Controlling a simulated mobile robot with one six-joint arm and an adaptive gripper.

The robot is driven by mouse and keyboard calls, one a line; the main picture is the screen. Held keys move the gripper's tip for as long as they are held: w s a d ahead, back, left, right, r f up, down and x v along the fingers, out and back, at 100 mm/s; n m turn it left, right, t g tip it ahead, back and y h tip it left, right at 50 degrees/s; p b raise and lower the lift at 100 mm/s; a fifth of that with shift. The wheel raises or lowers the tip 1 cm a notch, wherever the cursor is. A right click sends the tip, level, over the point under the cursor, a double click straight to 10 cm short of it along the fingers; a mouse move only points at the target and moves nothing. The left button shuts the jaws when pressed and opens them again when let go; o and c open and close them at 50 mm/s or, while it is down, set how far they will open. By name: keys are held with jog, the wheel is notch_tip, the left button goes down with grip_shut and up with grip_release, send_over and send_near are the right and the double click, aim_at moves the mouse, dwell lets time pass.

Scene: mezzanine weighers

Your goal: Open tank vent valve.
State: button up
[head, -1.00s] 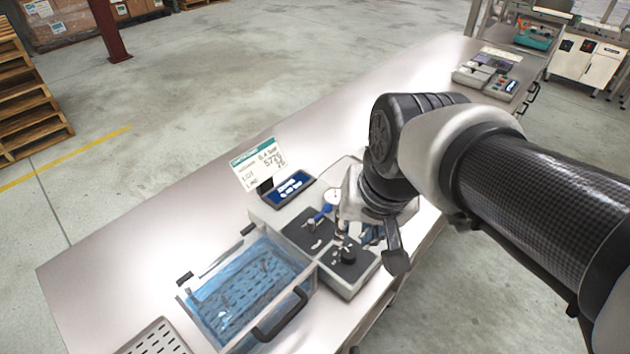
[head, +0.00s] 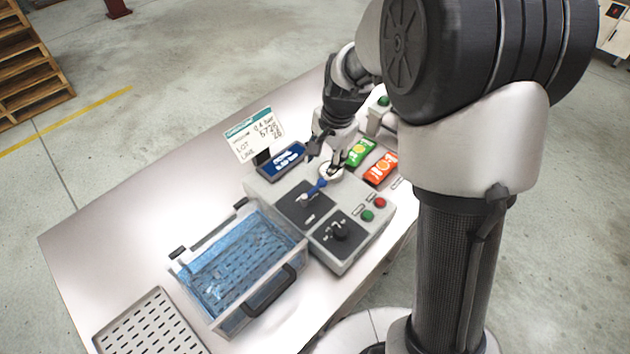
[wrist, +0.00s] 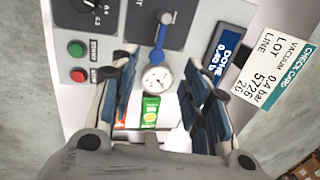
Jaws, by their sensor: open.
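The blue lever of a valve (head: 317,188) lies on a dark plate of the grey control unit (head: 268,190). In the wrist view the blue lever (wrist: 161,42) points from its round pivot toward a white dial gauge (wrist: 157,79). My gripper (head: 328,158) is open and empty, beyond the lever near the gauge. In the wrist view its fingers stand apart on either side of the gauge and the lever's near end; I cannot tell their height above them. The clear, blue-tinted tank (head: 240,262) stands left of the unit.
A black knob (head: 338,231), green button (head: 367,216) and red button (head: 380,202) are on the unit. Green (head: 360,151) and orange (head: 381,168) packets lie behind it. A slotted tray (head: 150,300) is at front left.

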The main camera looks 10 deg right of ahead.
aim_at(316, 188)
jog(key=f+b, duration=0.1)
jog(key=f, duration=0.3)
jog(key=w+a+f, duration=0.1)
jog(key=f, duration=0.3)
jog(key=w+f+b, duration=0.1)
jog(key=f, duration=0.3)
jog(key=shift+a+f+b, duration=0.2)
jog(key=shift+f+b, duration=0.1)
jog(key=shift+b, duration=0.05)
jog(key=shift+c, duration=0.4)
grip_shut()
